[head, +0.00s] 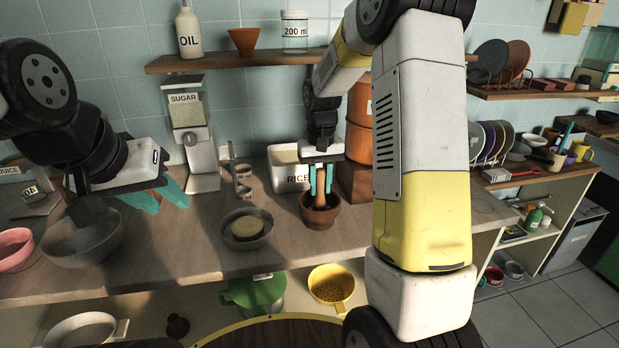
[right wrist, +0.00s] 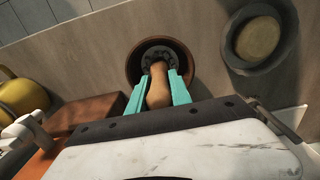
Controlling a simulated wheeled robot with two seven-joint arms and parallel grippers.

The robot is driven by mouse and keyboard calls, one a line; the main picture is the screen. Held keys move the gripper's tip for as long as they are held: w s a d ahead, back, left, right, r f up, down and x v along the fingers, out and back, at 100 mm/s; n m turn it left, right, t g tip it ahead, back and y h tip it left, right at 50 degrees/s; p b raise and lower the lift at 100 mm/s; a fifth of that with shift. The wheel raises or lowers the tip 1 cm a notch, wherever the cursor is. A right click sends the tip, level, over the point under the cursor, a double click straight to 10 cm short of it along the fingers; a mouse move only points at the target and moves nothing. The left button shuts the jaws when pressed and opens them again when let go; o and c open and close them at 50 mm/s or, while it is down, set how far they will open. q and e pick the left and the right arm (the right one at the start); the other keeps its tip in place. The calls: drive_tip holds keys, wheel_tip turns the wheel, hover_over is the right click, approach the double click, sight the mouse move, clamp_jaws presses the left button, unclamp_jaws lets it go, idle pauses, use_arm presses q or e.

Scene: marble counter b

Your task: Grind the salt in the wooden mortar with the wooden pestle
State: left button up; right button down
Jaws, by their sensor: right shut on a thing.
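The wooden mortar (head: 320,214) stands on the counter, a brown bowl right of centre in the head view. It also shows in the right wrist view (right wrist: 131,72). The wooden pestle (right wrist: 158,88) is upright with its lower end inside the mortar. My right gripper (head: 320,182) is shut on the pestle, its teal fingers on either side of the handle just above the mortar. My left gripper (head: 165,198) is at the left above the counter, teal fingers apart and empty.
A grey bowl with a yellowish round thing (head: 246,230) is left of the mortar. A rice container (head: 288,170) and an orange canister (head: 360,125) stand behind. The sugar dispenser (head: 190,130) and a large grey bowl (head: 80,245) are further left. My right arm blocks the counter's right part.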

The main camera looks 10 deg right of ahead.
drive_tip(key=shift+f, duration=0.35)
idle(0.3)
drive_tip(key=shift+s, duration=0.2)
